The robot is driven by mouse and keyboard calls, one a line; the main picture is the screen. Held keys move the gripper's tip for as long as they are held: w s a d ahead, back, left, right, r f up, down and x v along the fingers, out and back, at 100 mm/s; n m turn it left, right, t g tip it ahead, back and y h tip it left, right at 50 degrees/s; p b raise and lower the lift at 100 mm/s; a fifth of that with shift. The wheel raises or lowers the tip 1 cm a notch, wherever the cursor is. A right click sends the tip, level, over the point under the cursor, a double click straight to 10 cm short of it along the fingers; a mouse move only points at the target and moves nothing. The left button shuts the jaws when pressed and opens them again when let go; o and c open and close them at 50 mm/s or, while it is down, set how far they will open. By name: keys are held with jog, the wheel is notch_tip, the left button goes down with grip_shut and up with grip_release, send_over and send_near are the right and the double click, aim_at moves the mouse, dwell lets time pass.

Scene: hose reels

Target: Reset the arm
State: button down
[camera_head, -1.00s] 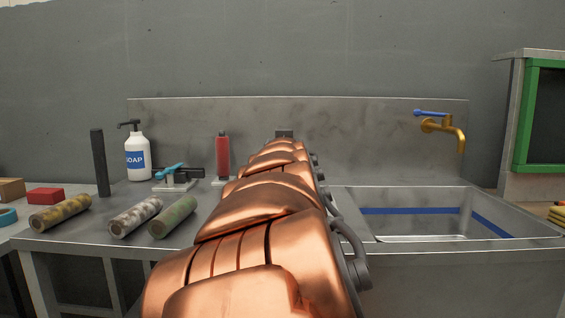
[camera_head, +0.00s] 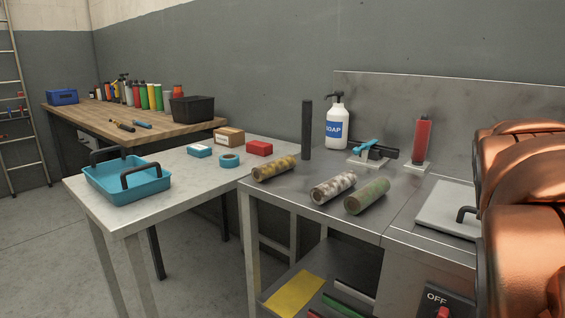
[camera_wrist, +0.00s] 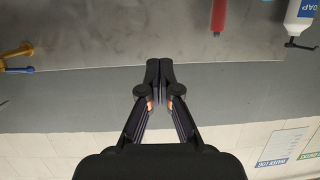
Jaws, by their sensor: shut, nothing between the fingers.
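My gripper (camera_wrist: 159,72) shows in the wrist view with its two dark fingers together and nothing between them. It points at the grey wall and the steel backsplash, clear of any object. In the head view my copper-coloured arm (camera_head: 525,190) stands at the right edge, over the steel counter (camera_head: 225,197). The gripper itself is out of the head view.
On the counter are a soap bottle (camera_head: 338,124), a red cylinder (camera_head: 422,140), a dark upright bar (camera_head: 307,130) and several rolls (camera_head: 333,188). A blue tray (camera_head: 103,186) sits on the left table. A wooden bench (camera_head: 90,116) stands behind. Floor at left is free.

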jog(key=s+a+f+n+g+y+p, duration=0.2)
jog(key=s+a+f+g+y+p, duration=0.15)
jog(key=a+p, duration=0.4)
jog(key=s+a+f+n+g+y+p, duration=0.25)
jog(key=s+a+y+p, duration=0.2)
jog(key=a+p, duration=0.3)
jog(key=s+a+n+g+p, duration=0.1)
jog(key=s+a+g+p, duration=0.1)
jog(key=s, duration=0.4)
jog(key=s+a+r+n+g+y+p, duration=0.1)
jog(key=s+a+g+p, duration=0.1)
jog(key=s+a+p, duration=0.3)
jog(key=s+a+r+n+g+p, duration=0.1)
jog(key=s+a+g+p, duration=0.2)
jog(key=s+p, duration=0.3)
jog(key=shift+s+a+y, duration=0.3)
jog(key=shift+s+y, duration=0.1)
jog(key=shift+s, duration=0.8)
jog(key=shift+n, duration=0.25)
